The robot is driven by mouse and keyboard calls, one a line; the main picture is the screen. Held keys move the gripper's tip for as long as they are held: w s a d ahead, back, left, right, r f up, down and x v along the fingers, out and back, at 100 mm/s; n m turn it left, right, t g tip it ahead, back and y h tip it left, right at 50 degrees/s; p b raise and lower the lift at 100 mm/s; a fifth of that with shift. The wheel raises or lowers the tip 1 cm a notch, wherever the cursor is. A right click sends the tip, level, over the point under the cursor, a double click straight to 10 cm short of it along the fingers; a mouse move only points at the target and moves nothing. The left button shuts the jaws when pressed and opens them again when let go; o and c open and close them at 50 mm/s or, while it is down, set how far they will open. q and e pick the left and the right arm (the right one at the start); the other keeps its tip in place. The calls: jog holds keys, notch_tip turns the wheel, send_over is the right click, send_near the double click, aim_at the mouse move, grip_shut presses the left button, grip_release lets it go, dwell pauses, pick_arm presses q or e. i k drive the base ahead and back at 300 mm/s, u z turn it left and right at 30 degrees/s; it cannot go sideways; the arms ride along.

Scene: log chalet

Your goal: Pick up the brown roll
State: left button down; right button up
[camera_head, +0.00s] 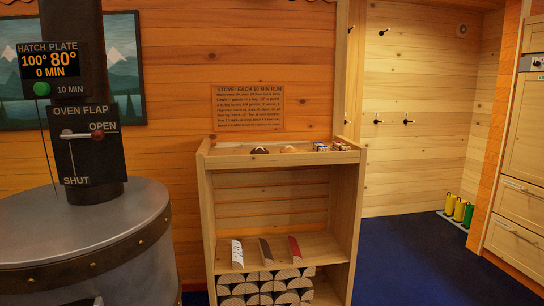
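A wooden shelf unit (208,215) stands in the middle of the view. On its top tray, at the left, lies a small dark brown rounded thing (259,150), mostly hidden by the front rim. A lighter tan rounded thing (290,150) lies to its right. On the shelf below, a brown flat-looking piece (266,251) leans between a white one (237,253) and a red one (294,249). I cannot tell for certain which brown thing is the roll. Neither of my grippers shows in the view.
Small patterned boxes (322,146) stand at the top tray's right. Several round-ended pieces (265,287) fill the lowest shelf. A round metal stove (85,245) with a dark pipe stands at left. Blue floor (420,260) is clear at right, before drawers (515,200).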

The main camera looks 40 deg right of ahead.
aim_at(260, 150)
jog(key=z, duration=1.7)
jog(key=i, duration=2.35)
jog(key=u, duration=0.95)
